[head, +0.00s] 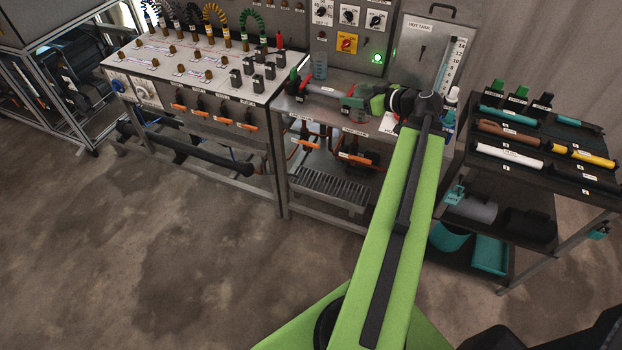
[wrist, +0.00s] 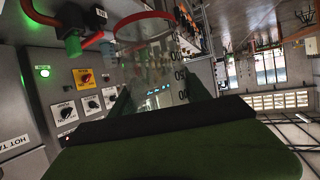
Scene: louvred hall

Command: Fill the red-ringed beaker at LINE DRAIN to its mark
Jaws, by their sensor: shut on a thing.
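My gripper (head: 378,102) is at the far end of my green arm, over the right part of the middle bench. It is shut on a clear beaker (wrist: 165,70) with black number marks, which fills the middle of the wrist view, with a red ring (wrist: 150,16) near its far end. In the head view the held beaker (head: 354,106) shows only small and partly hidden by my gripper. Its liquid level and its mark cannot be made out. I cannot read a LINE DRAIN label.
Another clear bluish beaker (head: 320,66) stands at the back of the bench. A panel with dials and a lit green lamp (head: 377,57) rises behind. A hot tank (head: 428,50) with a gauge is at right. A dark tool shelf (head: 545,150) stands further right. The floor in front is clear.

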